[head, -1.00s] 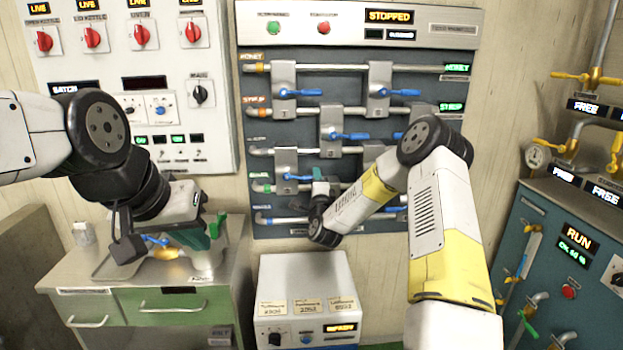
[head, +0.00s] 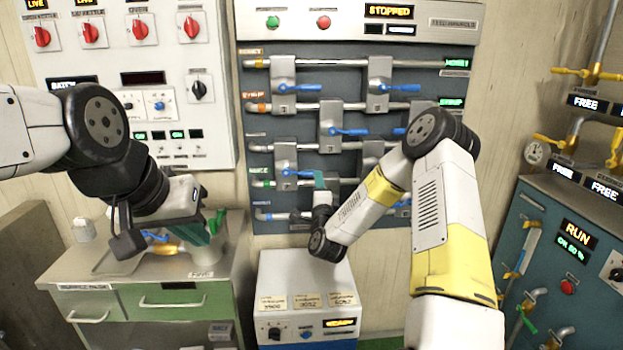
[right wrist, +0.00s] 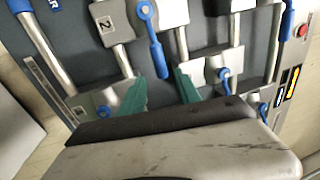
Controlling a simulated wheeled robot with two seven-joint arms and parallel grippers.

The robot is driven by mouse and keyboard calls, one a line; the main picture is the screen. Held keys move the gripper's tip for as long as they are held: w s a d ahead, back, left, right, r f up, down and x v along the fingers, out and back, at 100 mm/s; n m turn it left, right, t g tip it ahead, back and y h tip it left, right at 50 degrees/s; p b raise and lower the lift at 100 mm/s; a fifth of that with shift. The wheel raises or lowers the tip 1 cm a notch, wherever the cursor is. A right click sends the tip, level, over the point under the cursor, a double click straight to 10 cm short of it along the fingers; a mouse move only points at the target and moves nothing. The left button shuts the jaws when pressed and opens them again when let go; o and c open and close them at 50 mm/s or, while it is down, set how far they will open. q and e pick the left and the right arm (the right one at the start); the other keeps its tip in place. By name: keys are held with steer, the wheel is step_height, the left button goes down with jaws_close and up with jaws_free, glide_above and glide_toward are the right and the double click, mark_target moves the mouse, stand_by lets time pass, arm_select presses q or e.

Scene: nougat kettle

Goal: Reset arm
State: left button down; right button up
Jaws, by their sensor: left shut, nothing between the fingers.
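My right gripper (head: 321,181) is in front of the lower part of the grey pipe manifold (head: 345,85), which has several blue-handled valves. In the right wrist view its two green fingers (right wrist: 160,90) are apart with nothing between them. A blue valve handle (right wrist: 157,58) lies just beyond the fingertips there; I cannot tell the exact distance.
A white box with a display (head: 307,300) stands below my right gripper. A tray (head: 115,262) lies on the counter (head: 70,268). A teal cabinet (head: 540,230) with yellow-handled pipes stands at the right. A switch panel (head: 215,95) hangs behind my left arm.

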steer(key=shift+s+f, duration=0.15)
steer(key=shift+s, duration=0.75)
steer(key=s+a+r+n+g+y, duration=0.2)
steer(key=s+r+n+g+y, duration=0.2)
steer(key=s+r+n+g, duration=0.55)
steer(key=s+d+r+n+g+h, duration=0.1)
steer(key=s+d+n+g, duration=0.1)
steer(key=s, duration=1.3)
steer(key=s+d+r+n+g, duration=0.2)
steer(key=s+d+n, duration=0.2)
steer(key=s, duration=1.1)
steer(key=n, duration=0.3)
steer(key=shift+d+r+h, duration=0.15)
steer(key=shift+d+h, duration=0.2)
steer(key=shift+h, duration=0.05)
steer(key=shift+g, duration=0.25)
